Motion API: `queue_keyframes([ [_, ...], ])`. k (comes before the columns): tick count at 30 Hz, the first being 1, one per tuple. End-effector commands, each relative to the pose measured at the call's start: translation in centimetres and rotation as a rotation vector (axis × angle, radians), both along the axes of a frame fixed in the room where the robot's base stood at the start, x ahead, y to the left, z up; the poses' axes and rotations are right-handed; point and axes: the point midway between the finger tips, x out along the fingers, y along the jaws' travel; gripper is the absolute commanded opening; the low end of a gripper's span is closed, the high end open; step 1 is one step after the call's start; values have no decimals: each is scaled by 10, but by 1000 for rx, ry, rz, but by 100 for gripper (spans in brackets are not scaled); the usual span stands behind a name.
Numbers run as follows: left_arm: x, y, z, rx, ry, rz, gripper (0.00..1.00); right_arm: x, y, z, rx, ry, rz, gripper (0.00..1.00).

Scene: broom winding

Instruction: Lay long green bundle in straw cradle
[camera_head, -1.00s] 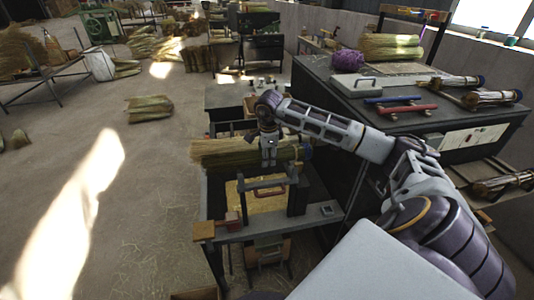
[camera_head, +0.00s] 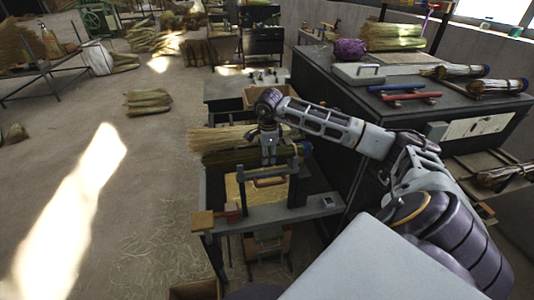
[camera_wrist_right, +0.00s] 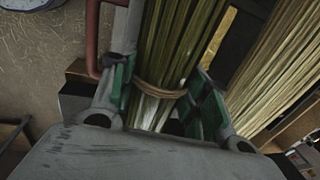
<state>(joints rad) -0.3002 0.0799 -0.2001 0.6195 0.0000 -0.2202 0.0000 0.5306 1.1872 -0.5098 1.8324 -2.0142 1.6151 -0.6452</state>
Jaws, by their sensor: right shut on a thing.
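A long green bundle (camera_head: 228,158) lies crosswise under my right gripper (camera_head: 268,158) in the head view, above the back of a dark-framed bench. In the right wrist view the bundle (camera_wrist_right: 172,45) runs between the two fingers, with a tan tie (camera_wrist_right: 160,90) around it. My right gripper (camera_wrist_right: 165,100) is shut on it near that tie. The straw cradle seems to be the bench frame with a yellow panel (camera_head: 238,192); the arm and bundle partly hide it, and contact with the bundle cannot be told. My left gripper is out of view.
A paler straw bundle (camera_head: 205,138) lies just behind the green one and shows at right in the wrist view (camera_wrist_right: 285,65). A dark workbench (camera_head: 450,105) with tools is at right. Open floor (camera_head: 150,200) lies left.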

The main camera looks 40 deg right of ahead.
Motion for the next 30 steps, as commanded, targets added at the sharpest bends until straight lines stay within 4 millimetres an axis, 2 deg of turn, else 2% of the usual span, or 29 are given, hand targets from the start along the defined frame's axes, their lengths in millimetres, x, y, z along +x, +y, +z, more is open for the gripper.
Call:
queue_keyframes([
  [11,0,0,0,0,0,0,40,0,0,0,0,0,0,21],
  [12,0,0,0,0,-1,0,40,0,0,0,0,0,0,50],
  [17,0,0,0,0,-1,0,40,0,0,0,0,0,0,70],
  [30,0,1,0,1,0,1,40,0,0,2,0,0,0,71],
])
